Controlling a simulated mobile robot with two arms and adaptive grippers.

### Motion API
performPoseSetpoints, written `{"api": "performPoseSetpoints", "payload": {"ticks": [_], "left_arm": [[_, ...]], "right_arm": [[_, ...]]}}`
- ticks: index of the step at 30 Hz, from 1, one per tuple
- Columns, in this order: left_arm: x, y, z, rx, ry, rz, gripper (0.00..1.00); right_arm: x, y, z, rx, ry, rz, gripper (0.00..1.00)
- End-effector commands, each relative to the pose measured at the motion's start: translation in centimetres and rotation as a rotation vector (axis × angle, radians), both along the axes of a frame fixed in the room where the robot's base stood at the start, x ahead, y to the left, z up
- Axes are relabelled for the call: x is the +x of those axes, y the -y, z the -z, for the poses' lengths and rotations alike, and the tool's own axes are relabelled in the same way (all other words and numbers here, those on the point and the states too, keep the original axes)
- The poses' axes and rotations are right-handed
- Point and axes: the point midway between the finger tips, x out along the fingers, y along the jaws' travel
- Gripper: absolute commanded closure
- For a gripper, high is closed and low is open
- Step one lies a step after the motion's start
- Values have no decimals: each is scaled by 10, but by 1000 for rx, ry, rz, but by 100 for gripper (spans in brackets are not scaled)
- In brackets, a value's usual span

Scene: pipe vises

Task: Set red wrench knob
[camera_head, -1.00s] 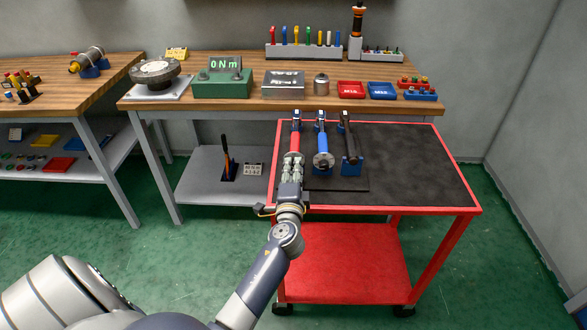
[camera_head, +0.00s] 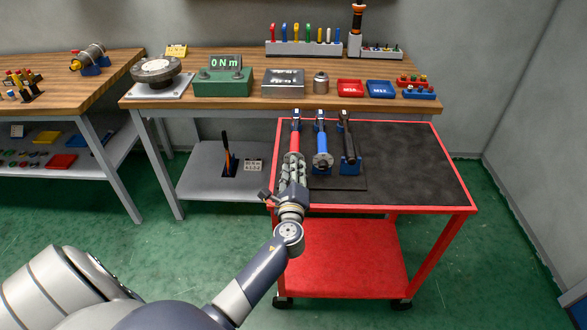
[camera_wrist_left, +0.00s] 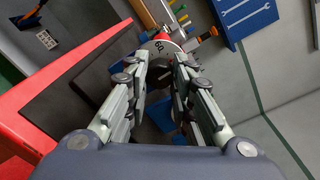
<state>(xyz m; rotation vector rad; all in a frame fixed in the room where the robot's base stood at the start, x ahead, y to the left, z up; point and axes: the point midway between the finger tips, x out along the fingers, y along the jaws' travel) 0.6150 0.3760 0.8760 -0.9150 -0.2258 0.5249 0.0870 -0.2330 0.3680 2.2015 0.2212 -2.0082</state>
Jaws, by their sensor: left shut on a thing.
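The red wrench (camera_head: 295,138) lies in its rack on the cart, leftmost of three wrenches, with its handle end toward me. My left gripper (camera_head: 293,160) is at that end, its fingers shut around the knob. In the left wrist view the red handle end (camera_wrist_left: 173,38) shows a white scale band with black digits. The dark knob (camera_wrist_left: 159,76) sits between the fingertips (camera_wrist_left: 160,68), partly hidden by them. The blue wrench (camera_head: 321,143) and the black wrench (camera_head: 347,140) lie to the right. My right gripper is not seen.
The red cart (camera_head: 448,180) has a clear dark top right of the wrenches. The blue wrench is close beside my gripper. The wooden bench (camera_head: 225,103) behind holds a green box reading 0 Nm (camera_head: 222,80), a red tray (camera_head: 350,88) and a blue tray (camera_head: 381,90).

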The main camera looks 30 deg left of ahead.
Motion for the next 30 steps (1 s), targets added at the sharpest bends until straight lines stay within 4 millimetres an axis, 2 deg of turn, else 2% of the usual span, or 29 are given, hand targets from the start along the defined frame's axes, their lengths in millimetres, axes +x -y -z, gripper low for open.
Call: {"api": "performPoseSetpoints", "payload": {"ticks": [18,19,21,30], "left_arm": [[0,0,0,34,-21,-1,100],[0,0,0,34,-21,-1,74],[0,0,0,35,-20,0,58],[0,0,0,33,-21,0,56]], "right_arm": [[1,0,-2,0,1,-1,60],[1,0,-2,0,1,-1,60],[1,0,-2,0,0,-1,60],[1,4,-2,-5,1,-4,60]]}}
